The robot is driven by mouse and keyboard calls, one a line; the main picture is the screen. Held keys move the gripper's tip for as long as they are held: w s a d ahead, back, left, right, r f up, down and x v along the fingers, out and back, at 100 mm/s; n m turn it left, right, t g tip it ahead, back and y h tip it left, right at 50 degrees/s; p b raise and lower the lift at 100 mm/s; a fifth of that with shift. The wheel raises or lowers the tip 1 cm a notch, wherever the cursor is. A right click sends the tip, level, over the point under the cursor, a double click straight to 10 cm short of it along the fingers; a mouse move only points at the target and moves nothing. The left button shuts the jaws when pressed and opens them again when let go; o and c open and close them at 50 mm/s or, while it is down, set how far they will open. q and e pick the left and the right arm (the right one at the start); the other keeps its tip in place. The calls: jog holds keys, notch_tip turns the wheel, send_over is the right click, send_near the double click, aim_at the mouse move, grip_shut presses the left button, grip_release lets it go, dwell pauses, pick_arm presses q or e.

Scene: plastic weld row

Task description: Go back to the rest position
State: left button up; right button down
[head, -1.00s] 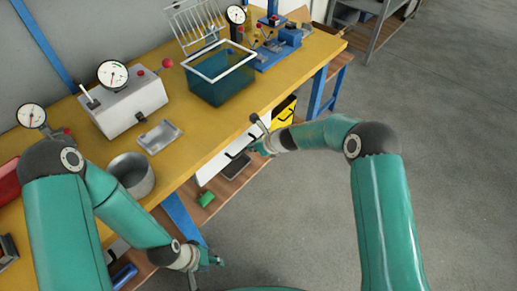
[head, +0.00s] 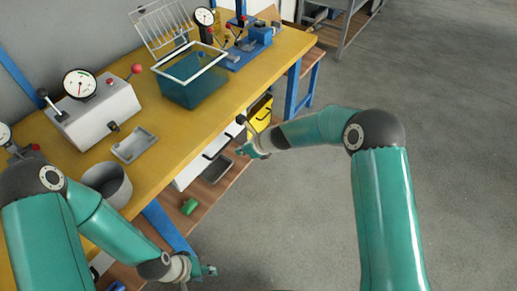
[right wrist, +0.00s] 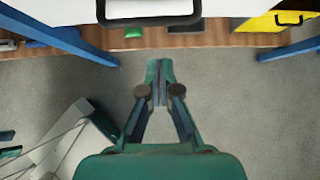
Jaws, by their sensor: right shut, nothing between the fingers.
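My right gripper (head: 247,152) is in front of the workbench, over the floor side of its front edge. In the right wrist view its fingertips (right wrist: 159,80) meet with nothing between them, and a drawer handle and white drawer front lie ahead of them. My left gripper (head: 203,272) is low at the bottom of the head view, in front of the bench leg. It is small there, and its finger opening cannot be made out.
The yellow workbench (head: 185,135) carries a teal bin (head: 195,88), a grey gauge box (head: 97,112), a metal tray (head: 134,146) and a grey pot (head: 108,184). A green object (head: 189,207) lies on the lower shelf. The floor (head: 300,220) at right is clear.

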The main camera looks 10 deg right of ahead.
jog(key=v, duration=0.8)
jog(key=s+d+f+n+g+h+p, duration=0.1)
jog(key=s+d+f+n+g, duration=0.15)
jog(key=s+f, duration=0.45)
jog(key=s+d+f+n+g+h+p, duration=0.1)
jog(key=s+d+f+n+g+p, duration=0.15)
jog(key=s+f, duration=0.5)
jog(key=s+n, duration=1.5)
jog(key=n, duration=0.4)
jog(key=shift+s+f+n+b, duration=0.3)
